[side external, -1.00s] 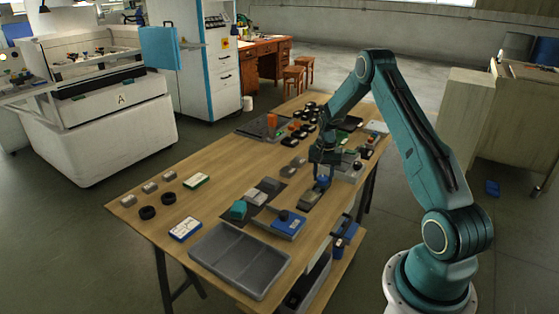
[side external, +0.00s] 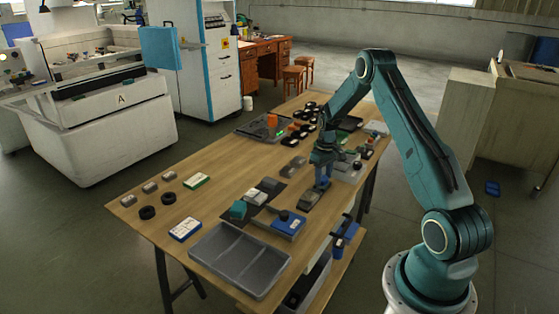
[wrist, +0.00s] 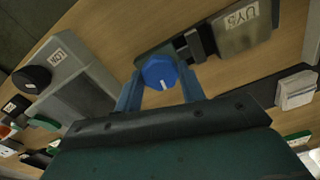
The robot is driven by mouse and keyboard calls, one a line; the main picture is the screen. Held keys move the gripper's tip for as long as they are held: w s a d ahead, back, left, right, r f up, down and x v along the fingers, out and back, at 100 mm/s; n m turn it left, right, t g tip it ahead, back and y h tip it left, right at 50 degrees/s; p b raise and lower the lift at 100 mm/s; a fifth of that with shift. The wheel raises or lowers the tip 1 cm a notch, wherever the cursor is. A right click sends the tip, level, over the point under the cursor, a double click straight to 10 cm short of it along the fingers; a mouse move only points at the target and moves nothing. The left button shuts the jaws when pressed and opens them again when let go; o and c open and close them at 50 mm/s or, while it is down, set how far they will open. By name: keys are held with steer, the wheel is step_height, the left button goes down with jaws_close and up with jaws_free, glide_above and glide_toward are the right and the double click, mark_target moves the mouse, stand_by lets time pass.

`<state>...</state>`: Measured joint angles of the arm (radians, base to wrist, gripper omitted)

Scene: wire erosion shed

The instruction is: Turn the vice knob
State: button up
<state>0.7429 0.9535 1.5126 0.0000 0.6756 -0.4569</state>
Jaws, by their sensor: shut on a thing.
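The blue vice knob (wrist: 160,72) has a white pointer line and sits between my fingers in the wrist view. My gripper (wrist: 158,90) is shut on it, with one blue finger on each side. The grey vice body (wrist: 245,28), labelled UYB, lies up and to the right of the knob, joined to it by dark parts. In the side view my gripper (side external: 322,184) points down at the end of the vice (side external: 309,200) on the wooden table. The fingers hide most of the knob there.
A grey box with a black knob (wrist: 34,79) stands left of my gripper in the wrist view. Bare table (side external: 235,165) shows at the left.

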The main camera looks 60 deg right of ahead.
mark_target(323, 178)
steer(key=shift+n, duration=0.7)
steer(key=o, duration=1)
steer(key=shift+c, duration=0.2)
steer(key=shift+r, duration=0.1)
step_height(323, 178, up, 14)
